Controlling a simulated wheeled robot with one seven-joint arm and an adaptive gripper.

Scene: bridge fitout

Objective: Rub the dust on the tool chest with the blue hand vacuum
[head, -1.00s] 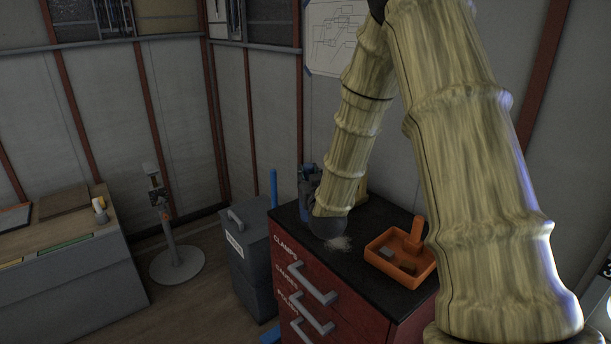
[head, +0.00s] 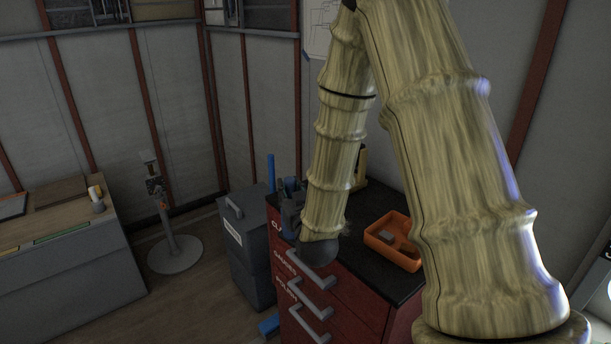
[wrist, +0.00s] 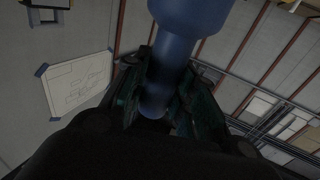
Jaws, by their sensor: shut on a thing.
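The red tool chest (head: 345,295) stands at centre in the head view, with a black top (head: 383,262) and grey drawer handles. My gripper (wrist: 160,98) is shut on the blue hand vacuum (wrist: 178,55) in the wrist view. In the head view the vacuum (head: 290,188) shows only partly, behind my arm at the left edge of the chest top. The pale dust (head: 347,229) is mostly hidden behind my arm. I cannot tell whether the vacuum touches the chest top or the dust.
An orange tray (head: 375,243) with small dark pieces stands on the chest top at right. A grey bin (head: 247,250) stands left of the chest. Farther left are a round-based stand (head: 175,252) and a workbench (head: 70,270).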

